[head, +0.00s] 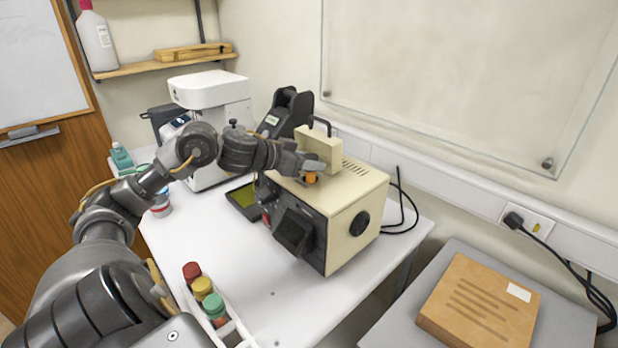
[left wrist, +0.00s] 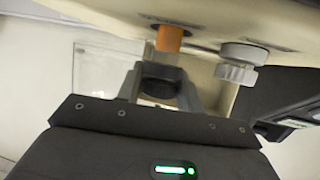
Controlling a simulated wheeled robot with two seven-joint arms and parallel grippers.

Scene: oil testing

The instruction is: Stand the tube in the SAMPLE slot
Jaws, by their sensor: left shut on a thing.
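My left gripper (head: 306,164) is shut on the tube (head: 311,178), which shows as a short orange piece just below the fingers, at the cream instrument (head: 358,195). Slot labels are not legible. My right gripper is not in view.
A white rack (head: 236,330) with red, yellow and teal capped tubes stands at the table's front. A white machine (head: 212,92) and a black device (head: 290,108) stand behind. The white table (head: 205,245) has clear room.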

